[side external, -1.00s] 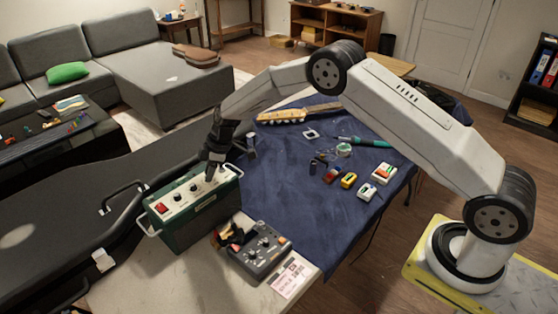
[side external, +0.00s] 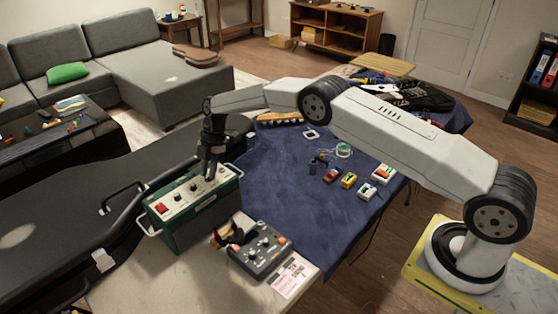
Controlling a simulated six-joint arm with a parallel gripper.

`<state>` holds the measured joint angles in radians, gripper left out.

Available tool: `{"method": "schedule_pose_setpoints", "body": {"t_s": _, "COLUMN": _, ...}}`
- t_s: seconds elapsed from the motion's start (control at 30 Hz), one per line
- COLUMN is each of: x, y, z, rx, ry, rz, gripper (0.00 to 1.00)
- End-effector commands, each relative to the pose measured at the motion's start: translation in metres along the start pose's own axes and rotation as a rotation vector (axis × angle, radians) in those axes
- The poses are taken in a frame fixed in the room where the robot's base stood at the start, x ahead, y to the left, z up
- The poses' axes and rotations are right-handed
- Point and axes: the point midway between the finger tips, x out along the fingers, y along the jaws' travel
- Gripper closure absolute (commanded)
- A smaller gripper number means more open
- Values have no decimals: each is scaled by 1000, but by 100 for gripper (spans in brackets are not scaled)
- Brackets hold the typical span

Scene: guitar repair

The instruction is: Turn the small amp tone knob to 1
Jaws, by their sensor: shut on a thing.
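The small amp (side external: 200,212) is a dark green box with a cream control panel on top, standing at the left part of the table. The panel carries a red switch (side external: 161,208) and several dark knobs. My gripper (side external: 209,177) points down at the panel's right part. It is shut on a knob there, which its fingers hide. I take this to be the tone knob, but its label and pointer cannot be read at this size.
A grey pedal box (side external: 260,250) with knobs and a pink-and-white card (side external: 290,278) lie in front of the amp. A black guitar case (side external: 60,215) is at the left. Several small coloured boxes (side external: 348,180) lie on the blue cloth (side external: 300,215).

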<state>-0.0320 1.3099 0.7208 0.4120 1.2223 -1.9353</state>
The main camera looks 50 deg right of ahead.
Motion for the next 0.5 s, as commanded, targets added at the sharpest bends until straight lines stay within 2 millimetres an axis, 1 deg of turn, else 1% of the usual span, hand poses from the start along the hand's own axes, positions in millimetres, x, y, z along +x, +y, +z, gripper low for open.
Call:
{"method": "schedule_pose_setpoints", "body": {"t_s": 0.03, "x": 2, "y": -2, "z": 3, "rx": -7, "ry": -4, "rz": -10, "gripper": 100}}
{"method": "schedule_pose_setpoints", "body": {"t_s": 0.5, "x": 2, "y": -1, "z": 3, "rx": -26, "ry": -5, "rz": -17, "gripper": 100}}
